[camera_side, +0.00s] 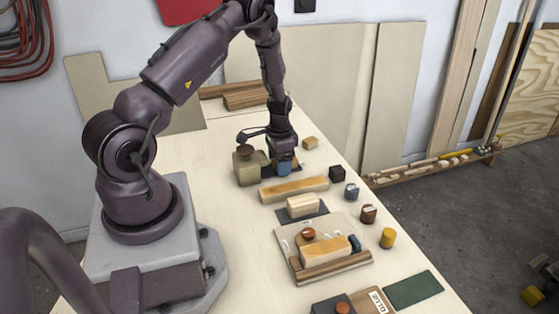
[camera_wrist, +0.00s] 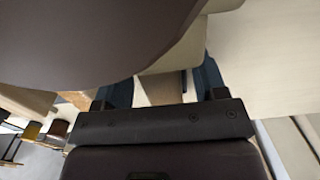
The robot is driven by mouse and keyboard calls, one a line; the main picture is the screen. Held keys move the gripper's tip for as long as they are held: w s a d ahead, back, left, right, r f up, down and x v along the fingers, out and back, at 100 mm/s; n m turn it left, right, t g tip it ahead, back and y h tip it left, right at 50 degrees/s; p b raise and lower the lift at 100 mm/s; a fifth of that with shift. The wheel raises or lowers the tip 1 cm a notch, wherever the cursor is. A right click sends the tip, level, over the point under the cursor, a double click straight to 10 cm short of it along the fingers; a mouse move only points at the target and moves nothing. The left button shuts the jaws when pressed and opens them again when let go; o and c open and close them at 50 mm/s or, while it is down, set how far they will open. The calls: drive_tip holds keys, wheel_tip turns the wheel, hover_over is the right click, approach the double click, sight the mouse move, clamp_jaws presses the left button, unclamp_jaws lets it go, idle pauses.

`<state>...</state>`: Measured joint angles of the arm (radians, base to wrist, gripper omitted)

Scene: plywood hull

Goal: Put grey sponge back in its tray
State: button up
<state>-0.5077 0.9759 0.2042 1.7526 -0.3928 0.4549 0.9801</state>
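My gripper (camera_side: 284,168) points down at the far part of the bench, low beside an olive-beige container with a brown round top (camera_side: 247,167). In the wrist view my gripper (camera_wrist: 166,86) has its two blue fingers set well apart, with pale and tan surface showing between them. The container's dark brown top (camera_wrist: 90,35) fills the upper left there and hides part of the left finger. I cannot pick out a grey sponge for certain. A dark flat piece (camera_side: 296,168) shows under the fingers, mostly hidden.
An orange-tan bar (camera_side: 294,190) and a pale block (camera_side: 303,205) on a dark mat lie nearer the camera. A wooden tray (camera_side: 292,244) holds several items. Small black, blue, red and yellow pieces (camera_side: 388,238) line the right edge. A green sheet (camera_side: 413,289) lies front right.

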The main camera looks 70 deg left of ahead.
drive_tip(key=shift+r, duration=0.15)
wheel_tip(320, 180, up, 12)
drive_tip(key=w+d+r+t, duration=0.1)
drive_tip(key=d+r+t, duration=0.1)
drive_tip(key=d+r, duration=0.8)
drive_tip(key=s+d+r+t, duration=0.3)
drive_tip(key=s+d+r, duration=0.9)
drive_tip(key=d, duration=0.3)
drive_tip(key=shift+s+d+t, duration=0.25)
drive_tip(key=shift+s+t, duration=0.05)
drive_tip(key=shift+s, duration=0.5)
drive_tip(key=shift+r, duration=0.1)
